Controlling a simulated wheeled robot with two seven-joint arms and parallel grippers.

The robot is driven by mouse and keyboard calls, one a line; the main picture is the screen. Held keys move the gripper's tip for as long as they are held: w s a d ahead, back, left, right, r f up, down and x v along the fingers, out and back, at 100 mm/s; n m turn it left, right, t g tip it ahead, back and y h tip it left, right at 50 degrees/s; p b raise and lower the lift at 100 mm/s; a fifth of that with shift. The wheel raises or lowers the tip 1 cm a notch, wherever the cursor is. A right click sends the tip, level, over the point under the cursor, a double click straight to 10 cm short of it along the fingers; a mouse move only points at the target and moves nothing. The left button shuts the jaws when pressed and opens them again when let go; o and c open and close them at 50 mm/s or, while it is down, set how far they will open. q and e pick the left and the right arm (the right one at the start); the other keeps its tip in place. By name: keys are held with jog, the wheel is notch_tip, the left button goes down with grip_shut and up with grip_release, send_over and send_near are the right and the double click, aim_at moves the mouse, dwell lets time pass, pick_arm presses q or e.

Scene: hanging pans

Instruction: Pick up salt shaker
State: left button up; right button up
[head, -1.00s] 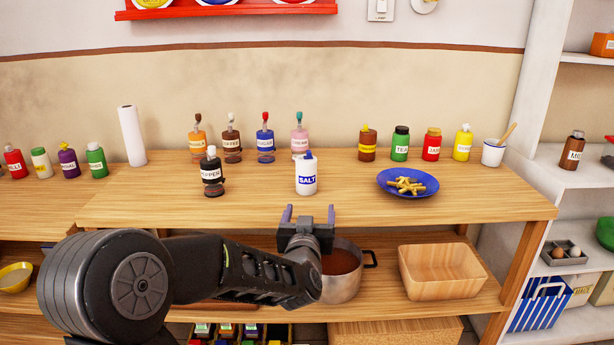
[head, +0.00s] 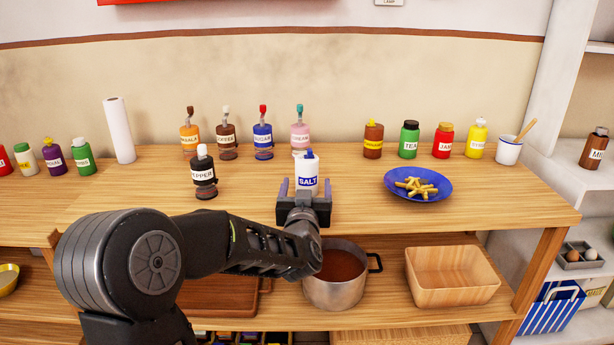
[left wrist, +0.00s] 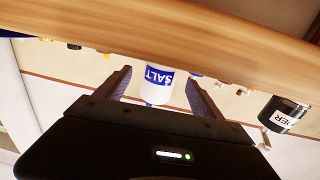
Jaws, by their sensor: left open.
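The salt shaker (head: 307,170) is white with a blue label and blue top, and stands upright on the wooden table. My left gripper (head: 306,187) is open in front of it, fingers pointing at it, one finger toward each side. In the left wrist view the salt shaker (left wrist: 157,82) appears upside down, between the two finger lines of my left gripper (left wrist: 160,88). It appears ahead of or just between the fingertips; I cannot tell the exact depth. The shaker's lower part is hidden by the gripper in the head view. My right gripper is not in view.
A pepper shaker (head: 203,175) stands to the left. Several bottles, such as the sugar bottle (head: 263,140), stand behind. A blue plate of fries (head: 418,196) is to the right. Below, a pot (head: 335,291) and a wooden box (head: 452,288) are on the lower shelf (head: 395,312).

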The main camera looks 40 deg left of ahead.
aim_at(307, 176)
pick_arm(q)
jog(key=shift+w+a, duration=0.15)
jog(key=shift+w, duration=0.05)
jog(key=shift+x, duration=2.6)
jog(key=c, duration=1.6)
